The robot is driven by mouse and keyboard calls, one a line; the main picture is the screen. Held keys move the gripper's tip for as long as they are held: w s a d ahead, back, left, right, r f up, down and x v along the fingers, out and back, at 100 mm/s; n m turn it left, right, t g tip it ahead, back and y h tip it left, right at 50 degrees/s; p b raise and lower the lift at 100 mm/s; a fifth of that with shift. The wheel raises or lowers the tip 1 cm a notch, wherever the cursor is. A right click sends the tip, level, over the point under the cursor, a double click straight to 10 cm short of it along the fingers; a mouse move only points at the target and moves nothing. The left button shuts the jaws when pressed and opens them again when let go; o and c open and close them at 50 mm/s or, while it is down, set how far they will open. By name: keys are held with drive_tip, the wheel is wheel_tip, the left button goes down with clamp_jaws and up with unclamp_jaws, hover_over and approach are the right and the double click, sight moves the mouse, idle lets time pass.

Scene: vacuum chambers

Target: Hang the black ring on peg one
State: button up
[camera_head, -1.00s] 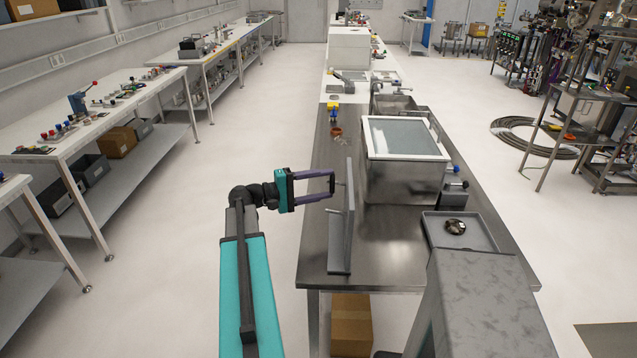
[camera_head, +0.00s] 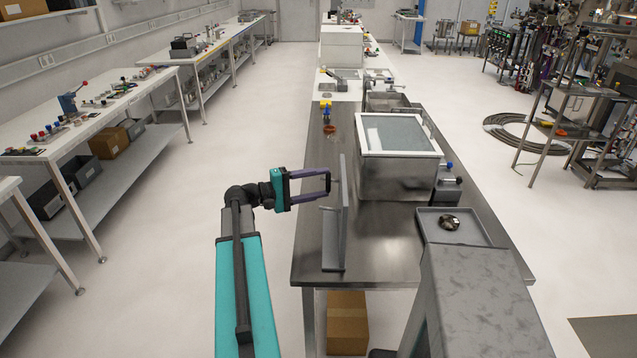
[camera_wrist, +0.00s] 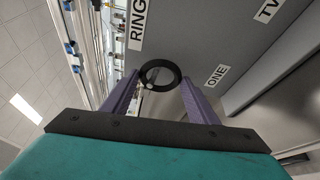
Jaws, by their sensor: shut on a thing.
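In the wrist view, the black ring (camera_wrist: 160,63) is held between the purple fingers of my gripper (camera_wrist: 160,82), facing the grey board (camera_wrist: 200,45). A small pale tip (camera_wrist: 150,86), possibly a peg end, shows at the ring's lower-left opening. I cannot tell whether the ring is around it. The "ONE" label (camera_wrist: 216,75) is to the right of the ring. In the head view, my gripper (camera_head: 328,182) is close to the left face of the upright board (camera_head: 334,235). A peg (camera_head: 327,208) sticks out left from it, nearer the camera.
The board stands on a steel bench (camera_head: 385,255). A glass-topped metal chamber (camera_head: 395,180) stands close on its right. A tray (camera_head: 478,228) with a small metal part sits at the bench's right. The floor left of the bench is clear.

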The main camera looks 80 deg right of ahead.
drive_tip(key=o, duration=1.1)
drive_tip(key=shift+w, duration=0.15)
drive_tip(key=w, duration=0.3)
drive_tip(key=w+b, duration=0.1)
drive_tip(key=w, duration=0.2)
drive_tip(key=w+a, duration=0.1)
drive_tip(key=w, duration=0.2)
drive_tip(key=shift+w+a, duration=0.1)
drive_tip(key=shift+w, duration=0.2)
idle(0.7)
